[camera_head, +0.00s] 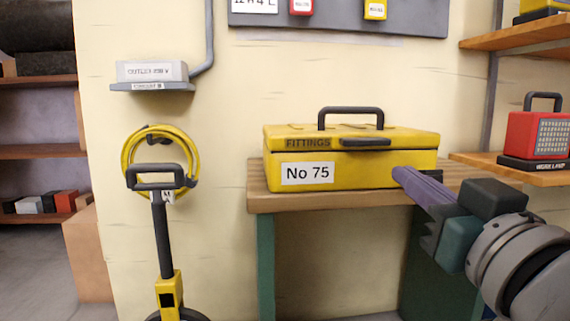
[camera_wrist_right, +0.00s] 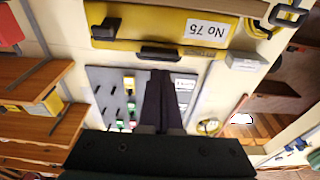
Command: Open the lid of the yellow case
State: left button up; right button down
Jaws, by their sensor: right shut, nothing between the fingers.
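The yellow case (camera_head: 350,177) stands on a wooden-topped bench, marked "No 75" on its front. Its lid (camera_head: 400,136) is down, with a dark carry handle (camera_head: 350,111) on top and a dark lip (camera_head: 366,142) at the front edge. The case (camera_wrist_right: 140,31) shows upside down in the right wrist view, with the lip (camera_wrist_right: 160,54) just beyond my fingertips. My right gripper (camera_head: 399,174) is shut and empty, in front of the case's lower right front, below the lid. Whether it touches the case is unclear. My left gripper is not in view.
The bench (camera_head: 300,201) stands against the wall. A red box (camera_head: 535,134) sits on a shelf to the right. A measuring wheel (camera_head: 163,240) and a coiled yellow hose (camera_head: 128,160) are at left. A tool board (camera_head: 340,17) hangs above.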

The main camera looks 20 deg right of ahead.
aim_at(368, 142)
jog(key=shift+f+b+x, duration=0.25)
jog(key=shift+f+x, duration=0.05)
jog(key=shift+x, duration=1.6)
jog(key=shift+f+b+x, duration=0.25)
jog(key=shift+x, duration=1.6)
jog(key=shift+f+b+x, duration=0.25)
jog(key=shift+f+x, duration=0.05)
jog(key=shift+x, duration=1.6)
jog(key=shift+d, duration=0.1)
jog(key=shift+r+p, duration=0.95)
jog(key=shift+w+r, duration=0.1)
jog(key=shift+r, duration=0.1)
jog(key=shift+r+p, duration=0.55)
jog(key=shift+p, duration=0.15)
jog(key=shift+w+r+p, duration=0.2)
jog(key=shift+r+p, duration=0.6)
jog(key=shift+r, duration=0.05)
